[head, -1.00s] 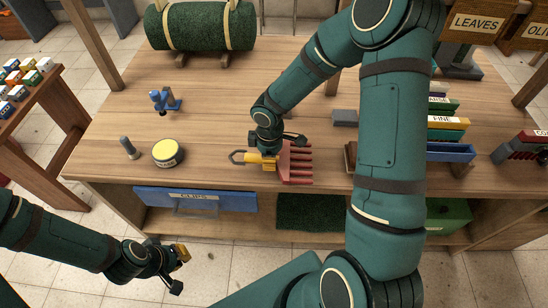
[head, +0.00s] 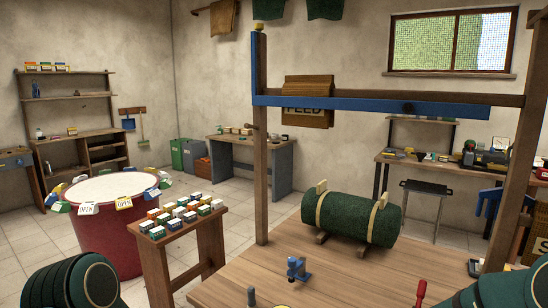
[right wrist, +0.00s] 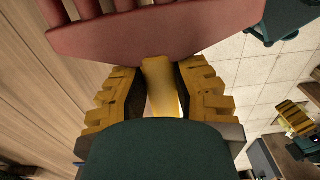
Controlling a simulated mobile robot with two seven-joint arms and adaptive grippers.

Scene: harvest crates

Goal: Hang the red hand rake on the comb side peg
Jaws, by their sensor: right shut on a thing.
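The red hand rake (right wrist: 150,38) fills the top of the right wrist view, its tines running off the upper left edge. My right gripper (right wrist: 160,84) is shut on the rake's yellow neck. In the head view a small red piece (head: 421,293) shows at the bottom edge; I cannot tell if it is the rake. A wooden frame with a blue-faced beam (head: 370,104) stands over the bench, with a dark round peg end (head: 408,108) on it. A short wooden peg (head: 257,127) sticks out of the left post. A yellow-fingered gripper, apparently my left (right wrist: 297,118), shows at the right wrist view's right.
A green roll (head: 355,217) rests on the bench (head: 290,262) behind a blue clamp-like tool (head: 297,268). A grey upright pin (head: 251,296) stands nearby. A side table (head: 165,249) with small boxes is at left. Open air lies under the beam.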

